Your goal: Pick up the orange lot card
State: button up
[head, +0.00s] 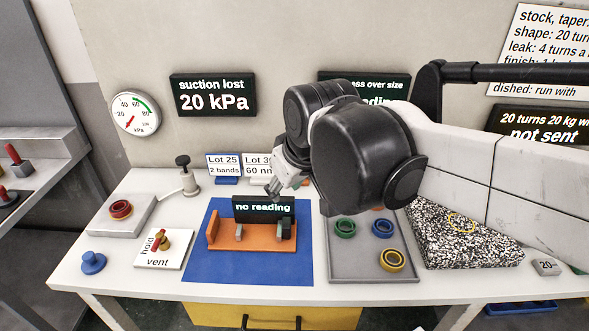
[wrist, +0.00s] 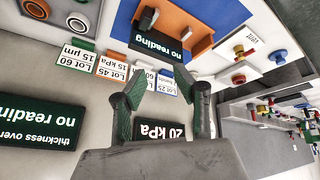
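The orange lot card (head: 377,208) is mostly hidden behind my arm in the head view, if the small orange patch there is part of it; I cannot tell. In the head view my gripper (head: 275,186) is beside the Lot 30 card.
The Lot 25 card (head: 223,165) has a blue base; the Lot 30 card (head: 257,165) stands beside it. The Lot 60 card (wrist: 75,55) is on the row's other end. An orange fixture (head: 252,244) with a "no reading" display stands in front on a blue mat (head: 250,272).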

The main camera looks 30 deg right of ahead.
jog(key=w+d+n+g+p, duration=0.15)
jog(key=w+d, duration=0.25)
jog(key=w, duration=0.4)
jog(key=w+d+n+g+p, duration=0.1)
jog(key=w+d+n, duration=0.2)
jog(key=w+d, duration=0.3)
jog(key=w+d+n+g+p, duration=0.1)
jog(key=w+d+n+g, duration=0.15)
jog(key=w, duration=0.65)
jog(key=w+d+f+n, duration=0.1)
jog(key=w+d+f, duration=0.1)
jog(key=w+d+f+n, duration=0.1)
jog(key=d+f, duration=0.1)
jog(key=w+d+f+n+p, duration=0.1)
jog(key=w+d+f, duration=0.1)
jog(key=shift+w+d+f+g, duration=0.35)
jog(key=shift+f+g, duration=0.05)
notch_tip(320, 180, down, 8)
jog(key=shift+r, duration=0.1)
jog(key=f, duration=0.5)
jog(key=shift+w+a, duration=0.2)
jog(key=shift+w, duration=0.05)
jog(key=shift+f, duration=0.1)
jog(key=shift+f+b, duration=0.25)
jog(key=shift+b, duration=0.1)
